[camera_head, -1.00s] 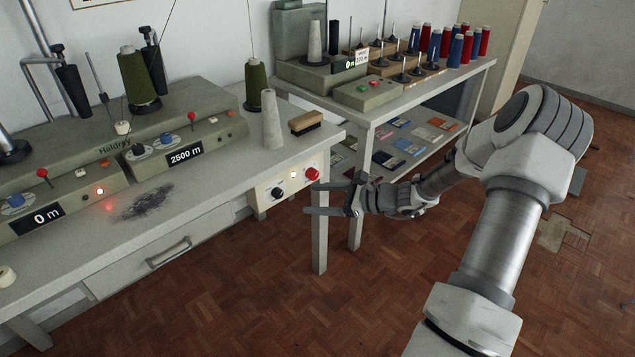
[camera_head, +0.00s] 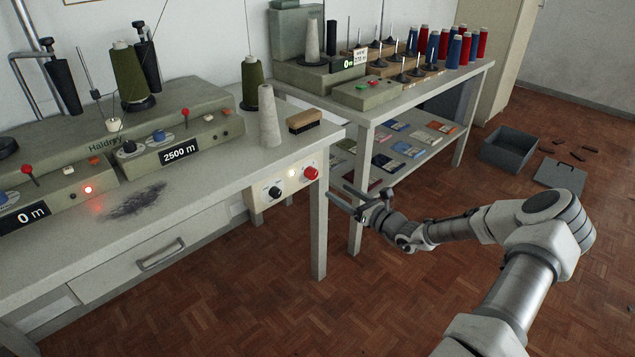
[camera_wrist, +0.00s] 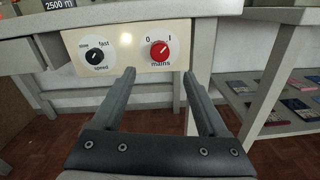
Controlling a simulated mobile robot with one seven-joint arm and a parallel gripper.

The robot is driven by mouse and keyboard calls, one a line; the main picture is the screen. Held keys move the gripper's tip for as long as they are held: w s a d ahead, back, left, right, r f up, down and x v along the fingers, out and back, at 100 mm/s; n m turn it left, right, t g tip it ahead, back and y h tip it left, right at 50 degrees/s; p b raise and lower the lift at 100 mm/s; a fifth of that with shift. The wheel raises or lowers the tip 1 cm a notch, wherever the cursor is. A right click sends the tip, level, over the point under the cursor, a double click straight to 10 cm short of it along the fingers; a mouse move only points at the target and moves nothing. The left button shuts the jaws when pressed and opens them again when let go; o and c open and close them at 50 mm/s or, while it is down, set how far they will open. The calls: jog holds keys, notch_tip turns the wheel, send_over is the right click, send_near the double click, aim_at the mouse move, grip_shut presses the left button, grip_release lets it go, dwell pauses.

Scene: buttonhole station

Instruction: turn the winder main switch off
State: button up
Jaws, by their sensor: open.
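The main switch (camera_head: 311,173) is a red rotary knob at the right end of a cream panel (camera_head: 262,196) under the table's front edge. In the wrist view the red knob (camera_wrist: 159,51) sits above "mains", between marks 0 and I, its white pointer line tilted toward the I. A black speed knob (camera_wrist: 95,56) is to its left, and a lit white lamp (camera_head: 292,173) sits between them. My gripper (camera_head: 345,196) is open and empty, in front of and slightly below the red knob, apart from it. In the wrist view its fingers (camera_wrist: 158,85) reach toward the panel.
The winder (camera_head: 105,143) stands on the table (camera_head: 215,160) with displays 0 m and 2500 m. A grey cone (camera_head: 269,118) and a brush (camera_head: 304,121) are near the table's right end. A table leg (camera_head: 319,235) is below the panel. A second table (camera_head: 400,110) stands behind.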

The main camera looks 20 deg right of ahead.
aim_at(315, 175)
jog(key=b+x, duration=0.3)
jog(key=x, duration=0.7)
jog(key=shift+w, duration=0.15)
grip_shut()
